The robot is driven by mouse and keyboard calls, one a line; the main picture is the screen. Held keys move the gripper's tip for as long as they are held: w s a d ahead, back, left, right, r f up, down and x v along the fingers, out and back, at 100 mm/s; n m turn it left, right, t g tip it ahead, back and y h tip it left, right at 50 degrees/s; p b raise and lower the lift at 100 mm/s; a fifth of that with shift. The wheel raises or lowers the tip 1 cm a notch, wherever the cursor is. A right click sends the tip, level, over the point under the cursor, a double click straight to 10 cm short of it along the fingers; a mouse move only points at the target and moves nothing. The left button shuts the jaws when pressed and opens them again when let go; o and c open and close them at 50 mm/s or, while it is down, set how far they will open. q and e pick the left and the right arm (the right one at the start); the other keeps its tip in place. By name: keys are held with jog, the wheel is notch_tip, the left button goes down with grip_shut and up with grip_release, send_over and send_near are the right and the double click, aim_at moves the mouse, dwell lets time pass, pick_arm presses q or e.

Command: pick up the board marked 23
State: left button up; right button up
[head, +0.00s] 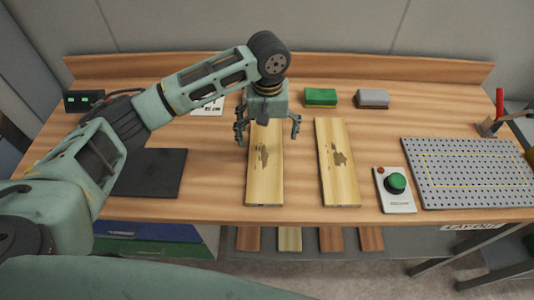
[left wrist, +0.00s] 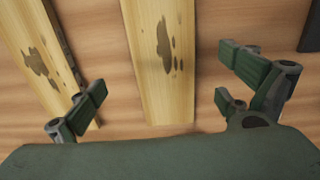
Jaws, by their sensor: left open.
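Two pale yellow wooden boards with dark stains lie side by side on the workbench, a left board (head: 265,185) and a right board (head: 341,180). No number can be read on either, so I cannot tell which is marked 23. My left gripper (head: 268,137) is open and empty above the far part of the left board, one finger on each side of it. In the left wrist view the fingers (left wrist: 163,92) stand apart on either side of the middle board (left wrist: 160,85); the other board (left wrist: 38,55) lies to the left. My right gripper is out of view.
A green block (head: 320,97) and a grey block (head: 372,98) sit behind the boards. A green button box (head: 396,190) and a perforated metal plate (head: 470,172) are at right. A black mat (head: 150,173) lies left. Several boards show below the bench's front edge.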

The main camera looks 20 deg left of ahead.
aim_at(266, 155)
pick_arm(q)
jog(key=f, duration=0.1)
jog(key=s+f+p, duration=0.1)
jog(key=f, duration=0.1)
jog(key=shift+s+a+p, duration=0.1)
jog(key=shift+s+p, duration=0.05)
jog(key=shift+p, duration=0.15)
notch_tip(266, 155, down, 2)
jog(key=shift+f, duration=0.6)
jog(key=c, duration=1.3)
jog(key=shift+c, duration=0.6)
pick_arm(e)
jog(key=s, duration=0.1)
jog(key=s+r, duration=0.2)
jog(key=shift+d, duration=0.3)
pick_arm(q)
jog(key=shift+r, duration=0.1)
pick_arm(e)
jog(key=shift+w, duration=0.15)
